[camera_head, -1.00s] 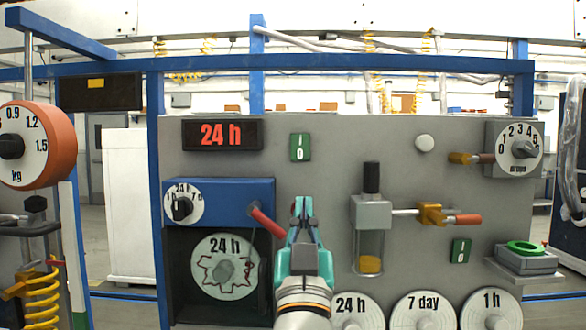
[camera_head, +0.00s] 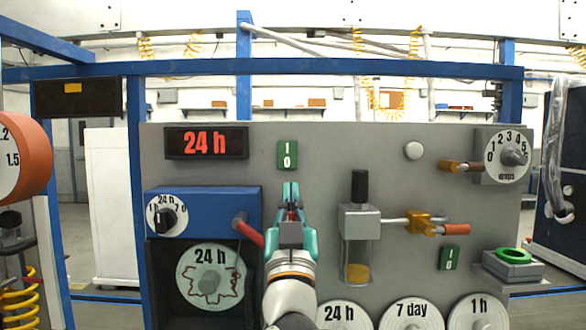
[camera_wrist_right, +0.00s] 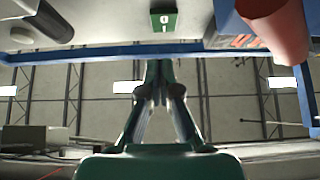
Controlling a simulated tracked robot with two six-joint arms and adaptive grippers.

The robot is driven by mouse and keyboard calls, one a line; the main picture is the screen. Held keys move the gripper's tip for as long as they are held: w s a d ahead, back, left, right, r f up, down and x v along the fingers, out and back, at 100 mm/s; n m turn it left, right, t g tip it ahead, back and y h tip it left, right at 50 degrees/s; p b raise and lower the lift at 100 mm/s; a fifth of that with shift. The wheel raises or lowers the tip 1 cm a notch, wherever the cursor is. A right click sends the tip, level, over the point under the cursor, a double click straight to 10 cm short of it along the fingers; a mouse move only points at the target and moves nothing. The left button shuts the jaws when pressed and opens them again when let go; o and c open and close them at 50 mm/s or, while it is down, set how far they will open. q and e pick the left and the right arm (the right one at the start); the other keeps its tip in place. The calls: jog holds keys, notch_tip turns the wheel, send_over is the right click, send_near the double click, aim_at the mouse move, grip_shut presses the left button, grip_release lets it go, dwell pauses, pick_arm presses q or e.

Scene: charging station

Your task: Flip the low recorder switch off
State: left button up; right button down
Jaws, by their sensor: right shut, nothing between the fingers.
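A green switch plate marked I and O (camera_head: 288,155) is on the grey panel, right of the red 24 h display. A second green switch plate (camera_head: 449,258) sits lower on the panel at the right. Which way either is set is too small to tell. My right gripper (camera_head: 290,187) is shut and empty, its tips just below the upper switch in the head view; I see no contact. In the right wrist view the upper switch (camera_wrist_right: 164,20) shows beyond the shut fingertips (camera_wrist_right: 158,68), with a gap in the picture. My left gripper is not in view.
The blue recorder box (camera_head: 225,202) with a red-handled lever (camera_head: 249,233) is just left of my right gripper. A glass oiler (camera_head: 358,240) with a yellow-and-red valve handle (camera_head: 440,228) stands out at the right. Round chart discs (camera_head: 411,315) line the bottom.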

aim_at(291, 165)
jog(key=w+r+p, duration=0.1)
jog(key=w, duration=0.1)
jog(key=w+p, duration=0.1)
jog(key=w, duration=0.1)
jog(key=w+r+p, duration=0.1)
jog(key=w, duration=0.1)
jog(key=shift+w+r+p, duration=0.3)
jog(key=shift+w+f, duration=0.15)
jog(key=shift+w, duration=0.3)
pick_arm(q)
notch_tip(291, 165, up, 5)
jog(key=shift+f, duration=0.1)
